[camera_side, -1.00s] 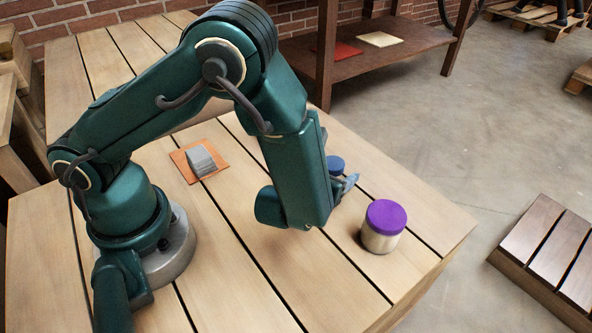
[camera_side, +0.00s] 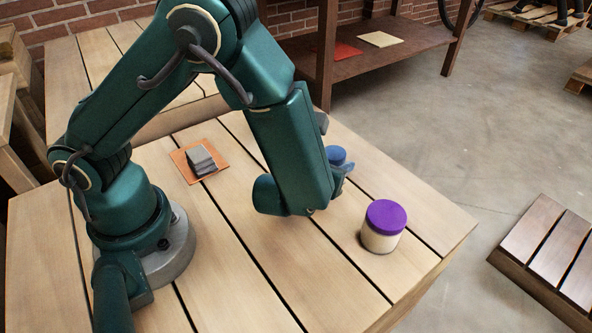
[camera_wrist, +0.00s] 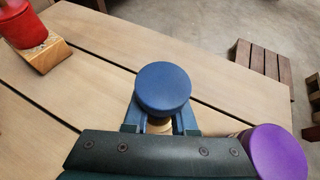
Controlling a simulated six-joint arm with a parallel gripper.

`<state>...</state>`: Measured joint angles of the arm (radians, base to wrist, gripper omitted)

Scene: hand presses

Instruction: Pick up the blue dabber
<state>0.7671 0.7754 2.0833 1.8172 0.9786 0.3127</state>
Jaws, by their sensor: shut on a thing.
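The blue dabber (camera_side: 336,154) has a round blue top and shows just past my forearm in the side view. In the wrist view, its blue top (camera_wrist: 163,88) faces the camera, with a pale tan part just below it. My gripper (camera_side: 347,168) is shut on the dabber below its top. The blue fingers (camera_wrist: 160,124) stand on either side of it in the wrist view. The dabber's lower end is hidden. It appears to be held above the table, though the exact gap cannot be told.
A jar with a purple lid (camera_side: 386,216) stands close by on the slatted table (camera_side: 330,280); the lid (camera_wrist: 275,152) also shows in the wrist view. Grey blocks (camera_side: 200,160) lie on an orange mat (camera_side: 182,168). A red object (camera_wrist: 20,25) sits on a wooden block (camera_wrist: 40,52).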

